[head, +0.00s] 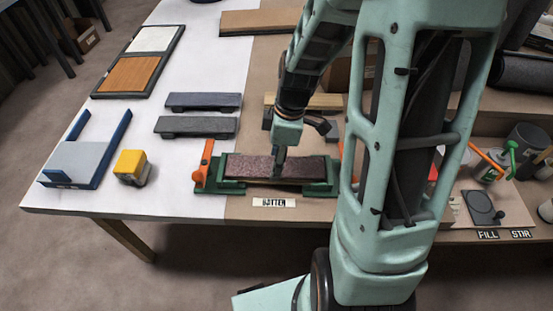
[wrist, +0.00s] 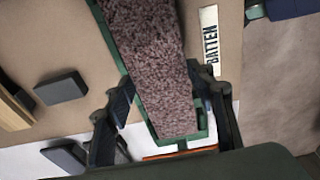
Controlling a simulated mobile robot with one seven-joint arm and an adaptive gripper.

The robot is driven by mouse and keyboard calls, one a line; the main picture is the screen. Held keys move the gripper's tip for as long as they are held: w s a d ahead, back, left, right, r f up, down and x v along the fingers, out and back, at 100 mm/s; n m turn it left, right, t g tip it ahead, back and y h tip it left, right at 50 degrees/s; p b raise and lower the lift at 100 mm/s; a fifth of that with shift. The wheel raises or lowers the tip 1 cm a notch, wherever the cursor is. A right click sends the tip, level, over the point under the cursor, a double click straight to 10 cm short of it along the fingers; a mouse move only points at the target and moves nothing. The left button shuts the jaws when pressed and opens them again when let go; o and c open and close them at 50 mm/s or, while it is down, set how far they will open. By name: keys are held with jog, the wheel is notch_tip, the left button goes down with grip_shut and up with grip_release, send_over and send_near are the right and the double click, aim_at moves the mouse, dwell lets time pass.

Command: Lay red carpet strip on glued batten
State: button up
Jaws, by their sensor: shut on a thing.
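The dark red carpet strip (head: 245,167) lies lengthwise over the green batten holder (head: 208,187) in the head view. A thin pale edge, seemingly the batten, shows under its front side; most of the batten is hidden. My gripper (head: 279,172) is over the strip's middle, pointing down. In the wrist view, the speckled strip (wrist: 152,65) runs between the two fingers of my gripper (wrist: 163,88), which is shut on it. The green holder (wrist: 203,128) shows along the strip's edges. I cannot tell whether the strip fully touches the batten. Glue is not visible.
An orange lever (head: 205,162) stands at the holder's left end. Blue (head: 203,101) and grey (head: 195,126) strips lie behind it. A yellow block (head: 132,165) and a blue-sided tray (head: 80,165) are at left. The BATTEN label (head: 273,202) lies in front.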

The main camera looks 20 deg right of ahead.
jog(key=shift+f, duration=0.1)
dwell(0.3)
jog(key=o, duration=1.2)
jog(key=shift+r+p, duration=2.7)
jog(key=shift+r, duration=0.85)
jog(key=shift+w, duration=0.1)
